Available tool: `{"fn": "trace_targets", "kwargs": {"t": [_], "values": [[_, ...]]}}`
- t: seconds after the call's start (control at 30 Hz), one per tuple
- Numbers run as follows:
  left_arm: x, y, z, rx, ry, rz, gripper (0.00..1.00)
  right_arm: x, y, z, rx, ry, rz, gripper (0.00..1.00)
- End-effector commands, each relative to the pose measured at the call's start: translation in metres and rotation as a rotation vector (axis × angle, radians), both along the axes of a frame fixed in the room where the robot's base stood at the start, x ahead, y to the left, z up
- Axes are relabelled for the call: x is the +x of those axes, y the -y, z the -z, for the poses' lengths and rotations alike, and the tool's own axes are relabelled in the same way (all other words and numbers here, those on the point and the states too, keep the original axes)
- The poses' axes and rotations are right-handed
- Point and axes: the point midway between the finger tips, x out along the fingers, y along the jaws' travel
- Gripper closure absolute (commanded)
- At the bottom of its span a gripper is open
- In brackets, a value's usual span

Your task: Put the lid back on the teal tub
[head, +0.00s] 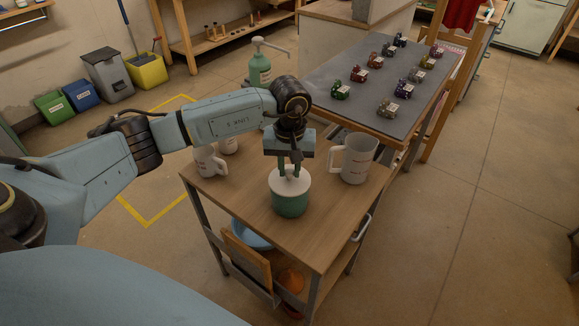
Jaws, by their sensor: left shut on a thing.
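The teal tub (290,204) stands on the wooden cart top, near its middle. The white lid (291,184) is over the tub's mouth and looks roughly level. I cannot tell whether it is fully seated or a hair above the rim. My left gripper (289,172) points down from above and is shut on the lid, at its knob, which the fingers mostly hide. My right gripper is not in view.
A white mug (358,158) stands right of the tub, close to my left gripper. Another white mug (209,161) stands at the cart's left, partly behind my arm. A green pump bottle (260,66) stands behind. The cart's front top (315,245) is clear.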

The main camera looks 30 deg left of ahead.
Motion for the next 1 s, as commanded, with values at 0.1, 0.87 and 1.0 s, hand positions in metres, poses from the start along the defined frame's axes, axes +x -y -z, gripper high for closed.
{"fn": "trace_targets", "kwargs": {"t": [0.1,0.87,1.0], "values": [[0.0001,0.0,-0.0003,0.0,0.0,0.0,1.0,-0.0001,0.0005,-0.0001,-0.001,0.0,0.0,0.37],[0.0,0.0,-0.0001,0.0,0.0,0.0,0.31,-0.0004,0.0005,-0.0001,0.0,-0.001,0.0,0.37],[0.0,0.0,-0.0006,0.0,0.0,0.0,0.31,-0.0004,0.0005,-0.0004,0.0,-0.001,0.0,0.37]]}}
